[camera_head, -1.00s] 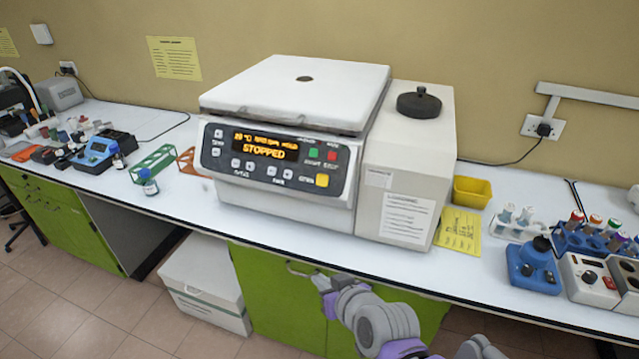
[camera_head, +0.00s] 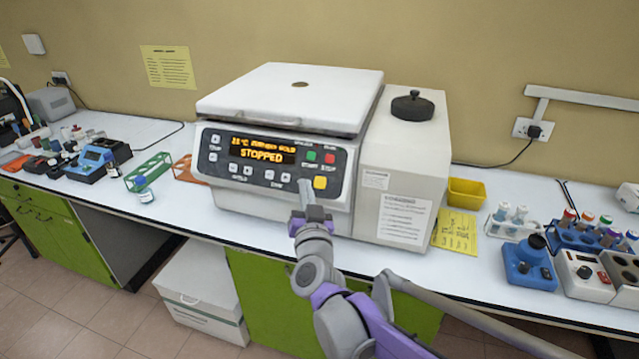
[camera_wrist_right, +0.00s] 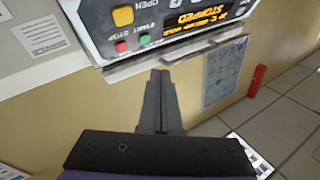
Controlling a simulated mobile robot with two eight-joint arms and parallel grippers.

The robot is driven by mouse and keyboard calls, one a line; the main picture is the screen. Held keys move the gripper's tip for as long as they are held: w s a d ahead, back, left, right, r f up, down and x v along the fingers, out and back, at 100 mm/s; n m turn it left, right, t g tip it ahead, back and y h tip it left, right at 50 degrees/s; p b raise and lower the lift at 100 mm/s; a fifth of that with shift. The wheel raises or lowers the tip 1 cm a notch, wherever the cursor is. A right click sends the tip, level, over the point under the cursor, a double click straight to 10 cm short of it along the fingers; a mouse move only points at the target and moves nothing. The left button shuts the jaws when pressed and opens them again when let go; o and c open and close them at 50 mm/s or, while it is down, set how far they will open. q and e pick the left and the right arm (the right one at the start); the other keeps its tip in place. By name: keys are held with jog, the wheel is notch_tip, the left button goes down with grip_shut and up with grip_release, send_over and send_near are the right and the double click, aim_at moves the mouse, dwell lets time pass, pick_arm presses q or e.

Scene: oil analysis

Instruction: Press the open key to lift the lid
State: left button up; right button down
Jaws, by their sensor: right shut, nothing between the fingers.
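The centrifuge (camera_head: 275,198) stands on the bench with its white lid (camera_head: 290,92) down. Its display (camera_head: 262,149) reads STOPPED. The yellow open key (camera_head: 320,183) is at the lower right of the panel. It also shows in the right wrist view (camera_wrist_right: 123,15), beside the word OPEN. My right gripper (camera_head: 306,190) is shut and empty, just in front of and slightly left of the key in the head view. In the right wrist view its fingertips (camera_wrist_right: 160,75) appear below the panel, apart from the key. My left gripper is not in view.
A green start key (camera_head: 311,156) and red stop key (camera_head: 330,158) sit above the open key. A yellow tray (camera_head: 467,193) and tube racks (camera_head: 515,226) stand to the right. A green rack (camera_head: 148,171) with a small bottle (camera_head: 145,195) stands to the left.

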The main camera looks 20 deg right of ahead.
aim_at(317, 188)
jog(key=shift+w+d+f+b, duration=0.1)
jog(key=shift+w+d+f, duration=0.65)
jog(key=shift+w, duration=0.25)
jog(key=shift+w+d+f+b, duration=0.1)
jog(key=shift+w+d+f, duration=0.5)
jog(key=shift+w+f, duration=0.35)
jog(key=shift+w+d+f+b, duration=0.1)
jog(key=shift+w+d+f, duration=0.6)
jog(key=shift+w, duration=0.4)
jog(key=shift+w+d+f, duration=0.2)
jog(key=shift+w, duration=0.1)
jog(key=shift+w+d+f, duration=0.15)
jog(key=shift+w+f, duration=0.05)
jog(key=shift+w, duration=0.05)
dwell(0.6)
jog(key=shift+s+r, duration=0.1)
dwell(0.4)
jog(key=shift+s+a+r, duration=0.35)
jog(key=shift+s, duration=0.1)
jog(key=shift+s+a+r, duration=0.6)
jog(key=shift+s+r, duration=0.1)
jog(key=shift+s, duration=0.2)
jog(key=shift+s+a+r, duration=0.6)
jog(key=shift+s+r, duration=0.05)
jog(key=shift+s, duration=0.2)
